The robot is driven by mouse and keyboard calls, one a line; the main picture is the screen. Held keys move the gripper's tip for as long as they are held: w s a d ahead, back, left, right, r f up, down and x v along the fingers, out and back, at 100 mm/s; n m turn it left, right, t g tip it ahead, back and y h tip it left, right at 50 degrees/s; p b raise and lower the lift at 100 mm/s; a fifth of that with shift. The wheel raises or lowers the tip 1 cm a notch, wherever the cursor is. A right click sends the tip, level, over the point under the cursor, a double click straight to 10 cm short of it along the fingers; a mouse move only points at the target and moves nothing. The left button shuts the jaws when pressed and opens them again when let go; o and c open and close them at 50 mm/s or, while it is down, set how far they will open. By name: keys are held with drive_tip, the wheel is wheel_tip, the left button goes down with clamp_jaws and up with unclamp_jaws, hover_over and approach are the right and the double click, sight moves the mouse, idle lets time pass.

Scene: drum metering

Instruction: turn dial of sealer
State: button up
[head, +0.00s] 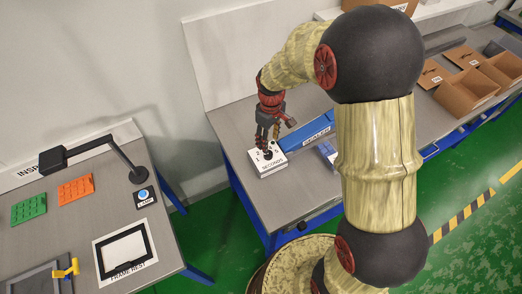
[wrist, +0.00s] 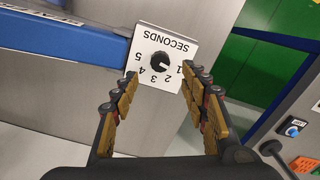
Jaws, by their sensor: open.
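The sealer's dial (wrist: 158,62) is a black round knob on a white plate (wrist: 185,30) marked SECONDS, with numbers 1 to 5 around it. In the head view the white dial box (head: 270,171) sits at the left end of the blue sealer (head: 308,133), and my gripper partly covers its top. My gripper (head: 268,146) points down over the box. In the wrist view my gripper (wrist: 150,90) is open, its fingers spread to either side below the knob in the picture. I see no contact with the knob. The exact pointer setting is hard to tell.
A grey inspection table (head: 90,225) at the left holds a green block (head: 28,207), an orange block (head: 76,189), a black lamp (head: 100,150) and a frame rest plate (head: 125,250). Open cardboard boxes (head: 470,90) stand at the right. Green floor lies between the tables.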

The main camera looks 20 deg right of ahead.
sight(268, 155)
drive_tip(key=shift+d+f, duration=0.1)
drive_tip(key=f, duration=0.3)
drive_tip(key=f+b, duration=0.1)
drive_tip(key=f, duration=0.3)
drive_tip(key=shift+a+f, duration=0.2)
drive_tip(key=shift+f, duration=0.1)
drive_tip(key=shift+c, duration=1)
drive_tip(key=c, duration=1)
drive_tip(key=shift+o, duration=0.2)
